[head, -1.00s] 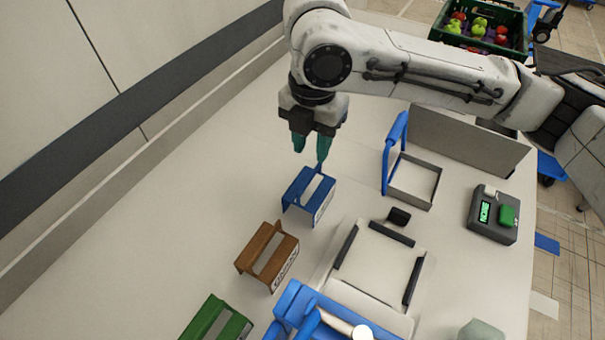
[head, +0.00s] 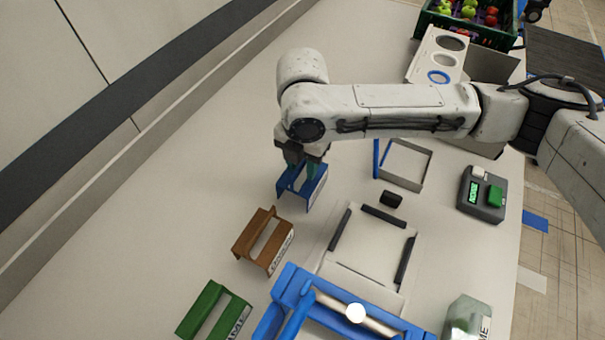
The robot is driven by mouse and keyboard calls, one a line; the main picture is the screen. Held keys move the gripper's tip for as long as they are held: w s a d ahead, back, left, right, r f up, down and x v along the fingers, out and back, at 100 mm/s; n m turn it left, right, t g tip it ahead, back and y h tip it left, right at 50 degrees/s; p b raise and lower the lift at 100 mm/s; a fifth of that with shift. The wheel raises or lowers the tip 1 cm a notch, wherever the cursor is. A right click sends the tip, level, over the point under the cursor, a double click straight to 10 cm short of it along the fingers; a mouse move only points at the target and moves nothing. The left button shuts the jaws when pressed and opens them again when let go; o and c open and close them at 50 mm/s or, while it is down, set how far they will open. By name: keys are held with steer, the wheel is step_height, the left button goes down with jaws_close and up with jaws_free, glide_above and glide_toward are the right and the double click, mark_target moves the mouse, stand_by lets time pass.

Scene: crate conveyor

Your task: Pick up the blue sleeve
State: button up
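The blue sleeve (head: 315,190) stands on the light table, at the far end of a row of sleeves. My gripper (head: 303,172) is right at it from above, with its teal fingers apart at the sleeve's upper part. The fingers and wrist cover part of the sleeve's top. I cannot tell whether the fingers touch it. The sleeve appears to rest on the table.
A brown sleeve (head: 281,254) and a green sleeve (head: 238,313) stand nearer in the row. A blue frame device (head: 288,283), a square fixture (head: 404,262), an open grey frame (head: 424,172) and a button box (head: 470,209) lie to the right. The table left of the row is clear.

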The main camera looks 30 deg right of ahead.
steer(key=shift+c, duration=0.3)
jaws_close()
steer(key=shift+r, duration=0.1)
steer(key=shift+r+b, duration=0.3)
steer(key=shift+r, duration=0.2)
steer(key=s+a+r+p, duration=0.1)
steer(key=s+r+p, duration=0.5)
steer(key=s+r, duration=0.6)
steer(key=shift+s, duration=0.85)
